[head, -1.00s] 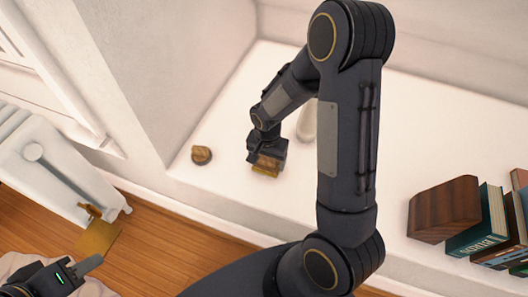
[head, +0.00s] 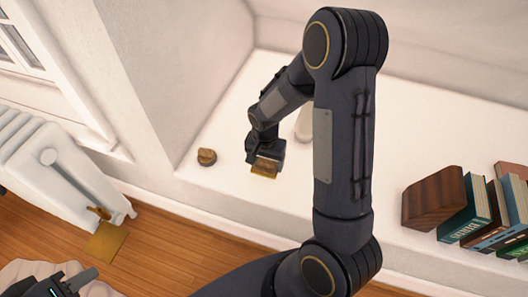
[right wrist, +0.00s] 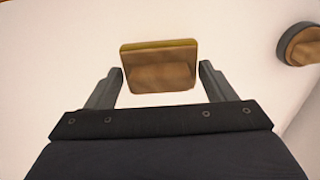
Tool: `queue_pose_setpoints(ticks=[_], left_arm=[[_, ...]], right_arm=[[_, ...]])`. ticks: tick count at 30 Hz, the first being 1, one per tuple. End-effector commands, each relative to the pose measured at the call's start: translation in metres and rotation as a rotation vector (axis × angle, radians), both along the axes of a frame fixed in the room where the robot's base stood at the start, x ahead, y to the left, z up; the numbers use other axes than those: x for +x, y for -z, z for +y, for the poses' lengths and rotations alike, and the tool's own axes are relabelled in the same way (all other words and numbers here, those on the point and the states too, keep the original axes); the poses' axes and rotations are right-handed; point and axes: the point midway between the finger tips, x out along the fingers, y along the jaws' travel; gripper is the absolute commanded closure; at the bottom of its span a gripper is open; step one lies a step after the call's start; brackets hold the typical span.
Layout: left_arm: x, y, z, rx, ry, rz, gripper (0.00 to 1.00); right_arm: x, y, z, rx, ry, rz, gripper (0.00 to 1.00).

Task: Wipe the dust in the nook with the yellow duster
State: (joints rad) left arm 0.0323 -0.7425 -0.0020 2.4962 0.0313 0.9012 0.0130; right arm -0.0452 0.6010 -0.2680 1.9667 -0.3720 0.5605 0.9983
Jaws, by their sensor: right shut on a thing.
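The yellow duster (head: 264,168) is a small wooden block with a yellow pad edge. It is on or just above the white nook surface (head: 345,205); I cannot tell if it touches. My right gripper (head: 266,158) is shut on it. In the right wrist view the duster (right wrist: 158,66) sits between the two fingertips (right wrist: 161,74). My left gripper (head: 82,281) is at the bottom left edge, away from the nook and mostly cut off. Whether it is open does not show. I cannot make out any dust clearly on the white surface.
A round brown item (head: 206,157) stands left of the duster. A pale rounded object (head: 303,125) is partly hidden behind my right arm. A wooden block (head: 433,197) and books (head: 470,219) stand at the right. A white radiator (head: 62,175) and a gold square (head: 106,241) are left.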

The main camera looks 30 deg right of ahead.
Motion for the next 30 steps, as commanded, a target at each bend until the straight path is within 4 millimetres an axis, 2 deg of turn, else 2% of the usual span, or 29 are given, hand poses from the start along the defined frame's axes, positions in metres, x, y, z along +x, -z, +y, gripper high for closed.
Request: queue_pose_setpoints(ticks=[1,10,30], left_arm=[[0.0,-0.008,0.0,0.0,0.0,0.0,0.64],[0.0,-0.027,0.0,0.0,0.0,0.0,0.64],[0.0,-0.024,0.0,0.0,0.0,0.0,0.64]], right_arm=[[0.001,-0.009,-0.001,0.0,0.001,-0.001,0.42],[0.004,-0.033,-0.007,0.0,0.0,-0.001,0.42],[0.005,-0.033,-0.009,0.001,0.0,-0.002,0.42]])
